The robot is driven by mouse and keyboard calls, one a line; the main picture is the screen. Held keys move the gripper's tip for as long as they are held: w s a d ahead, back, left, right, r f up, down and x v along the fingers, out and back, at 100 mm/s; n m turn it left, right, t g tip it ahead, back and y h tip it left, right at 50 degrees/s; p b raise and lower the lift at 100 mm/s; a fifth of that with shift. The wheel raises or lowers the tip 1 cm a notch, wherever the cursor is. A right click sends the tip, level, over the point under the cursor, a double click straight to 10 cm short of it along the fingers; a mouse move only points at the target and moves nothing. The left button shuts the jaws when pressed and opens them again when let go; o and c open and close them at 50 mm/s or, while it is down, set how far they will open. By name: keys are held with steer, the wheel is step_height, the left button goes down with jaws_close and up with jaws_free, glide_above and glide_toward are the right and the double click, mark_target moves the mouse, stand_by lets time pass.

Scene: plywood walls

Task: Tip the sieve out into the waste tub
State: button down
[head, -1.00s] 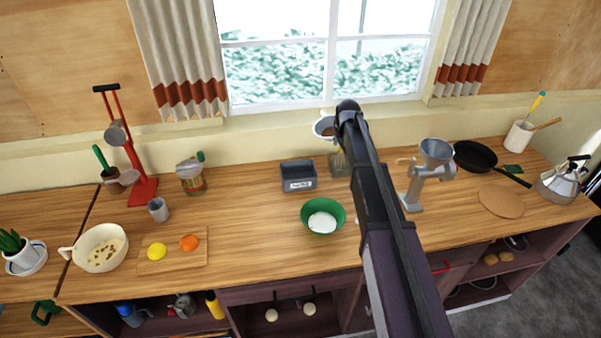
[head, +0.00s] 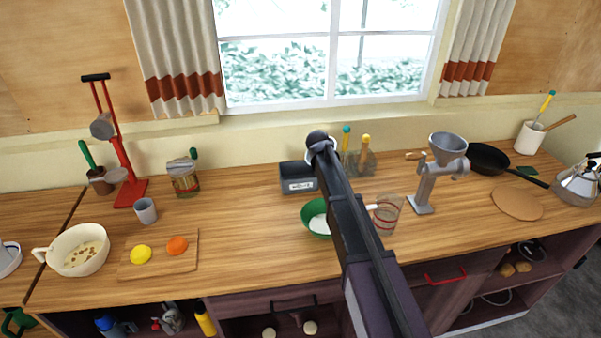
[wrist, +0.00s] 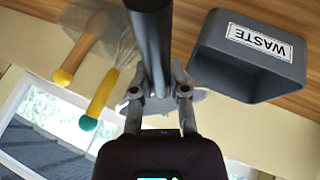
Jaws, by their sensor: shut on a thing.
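The waste tub (head: 299,185) is a dark grey box on the counter near the wall. In the wrist view the tub (wrist: 248,82), labelled WASTE, lies to the upper right of my gripper. My gripper (wrist: 160,92) is shut on a dark round handle (wrist: 152,45). A light grey piece, apparently the sieve (wrist: 195,105), shows behind the fingers, mostly hidden. In the head view my arm covers the gripper; only a pale rim shows by the arm's end, just right of and above the tub. The sieve's contents are not visible now.
A green bowl (head: 313,220) with white contents stands in front of the tub. A glass jug (head: 386,214) and a grinder (head: 433,175) stand to the right. Utensils in a holder (head: 360,162) stand behind.

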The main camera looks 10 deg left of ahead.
steer(key=shift+s, duration=0.2)
steer(key=shift+w+a+f, duration=0.15)
steer(key=shift+a+f, duration=0.05)
steer(key=shift+a, duration=0.15)
steer(key=shift+s+a+r+n+t+h+b, duration=0.35)
steer(key=shift+a+r+t+h+b, duration=0.25)
steer(key=shift+h, duration=0.4)
steer(key=shift+w+f, duration=0.1)
steer(key=shift+f, duration=0.05)
